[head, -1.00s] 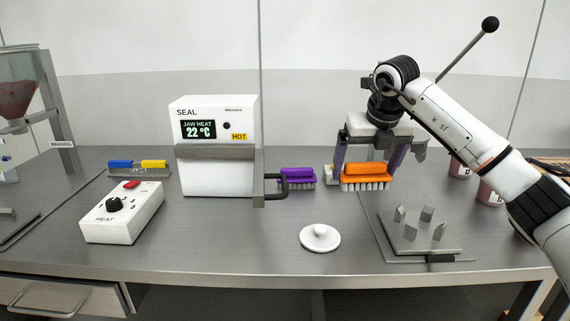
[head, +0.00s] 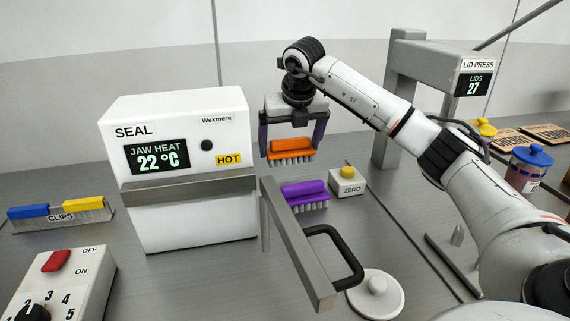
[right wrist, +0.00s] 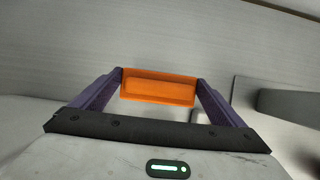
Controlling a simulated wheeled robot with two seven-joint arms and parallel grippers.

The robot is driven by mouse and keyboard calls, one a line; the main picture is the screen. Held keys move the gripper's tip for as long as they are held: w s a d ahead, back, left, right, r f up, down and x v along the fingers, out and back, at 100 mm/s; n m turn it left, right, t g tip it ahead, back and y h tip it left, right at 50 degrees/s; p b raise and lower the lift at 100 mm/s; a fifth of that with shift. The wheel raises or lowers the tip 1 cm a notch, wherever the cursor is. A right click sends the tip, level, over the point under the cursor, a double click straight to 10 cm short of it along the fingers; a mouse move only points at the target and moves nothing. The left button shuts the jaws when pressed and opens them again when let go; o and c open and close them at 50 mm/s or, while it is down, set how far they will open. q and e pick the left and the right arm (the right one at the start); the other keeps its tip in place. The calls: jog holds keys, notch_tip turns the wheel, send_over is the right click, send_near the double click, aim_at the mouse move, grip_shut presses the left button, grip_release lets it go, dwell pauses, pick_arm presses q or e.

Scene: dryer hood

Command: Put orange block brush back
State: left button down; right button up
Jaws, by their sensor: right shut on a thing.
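The orange block brush (head: 291,148) has an orange back and pale bristles pointing down. My right gripper (head: 291,140) is shut on it, with one purple finger at each end. It is held above the table, just right of the sealer and behind the purple block brush. The orange back also shows between the fingers in the right wrist view (right wrist: 158,87). The purple block brush (head: 304,192) rests on the table, bristles down, in front of the held brush. My left gripper is not in view.
A ZERO block (head: 347,183) sits right of the purple brush. The lid press (head: 440,65) stands farther right. A white knobbed disc (head: 376,294) lies in front.

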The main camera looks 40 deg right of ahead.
aim_at(289, 161)
jog(key=shift+f, duration=2.65)
jog(key=shift+f, duration=0.1)
jog(key=o, duration=0.7)
jog(key=shift+w, duration=0.1)
jog(key=v, duration=1.2)
jog(key=shift+a, duration=0.1)
